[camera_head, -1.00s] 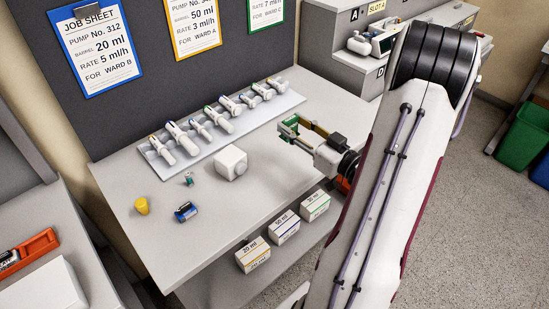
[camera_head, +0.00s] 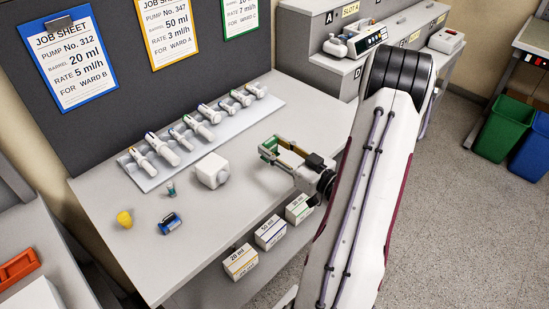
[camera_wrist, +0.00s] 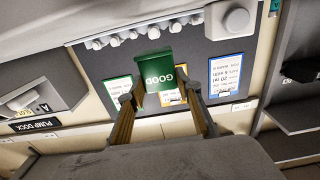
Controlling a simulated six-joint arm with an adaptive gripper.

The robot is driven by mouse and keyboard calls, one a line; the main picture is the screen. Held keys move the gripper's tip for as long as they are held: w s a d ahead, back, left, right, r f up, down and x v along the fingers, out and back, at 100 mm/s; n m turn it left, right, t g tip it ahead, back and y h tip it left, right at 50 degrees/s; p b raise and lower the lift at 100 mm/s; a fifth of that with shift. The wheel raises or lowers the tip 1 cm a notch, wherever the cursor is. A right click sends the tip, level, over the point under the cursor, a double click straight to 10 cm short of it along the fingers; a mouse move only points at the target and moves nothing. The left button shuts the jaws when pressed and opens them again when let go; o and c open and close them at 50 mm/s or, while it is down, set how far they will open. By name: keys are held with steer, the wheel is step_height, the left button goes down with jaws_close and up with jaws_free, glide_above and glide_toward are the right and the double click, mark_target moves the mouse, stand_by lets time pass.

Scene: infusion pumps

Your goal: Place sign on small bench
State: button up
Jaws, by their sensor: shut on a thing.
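My gripper (camera_head: 277,152) is over the right part of the grey workbench, shut on a green sign (camera_head: 267,149). In the wrist view, the sign (camera_wrist: 160,72) reads GOOD upside down and sits between the two fingertips (camera_wrist: 160,96). The sign is clear of the worktop, though its exact height is hard to judge. A smaller grey surface (camera_head: 25,225) at the lower left is partly out of frame. Which surface is the small bench is not labelled.
A tray of syringes (camera_head: 150,184) lies along the back of the workbench. A white block (camera_head: 211,171), a yellow cup (camera_head: 124,219) and a blue item (camera_head: 169,223) stand on it. Labelled boxes (camera_head: 240,262) are below its front edge. Green (camera_head: 503,130) and blue bins are at the right.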

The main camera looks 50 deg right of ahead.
stand_by(0.3)
steer(key=shift+f, duration=2.05)
steer(key=shift+f, duration=0.2)
steer(key=o, duration=1)
steer(key=shift+s+r, duration=0.1)
steer(key=shift+r, duration=0.1)
steer(key=shift+s, duration=5.9)
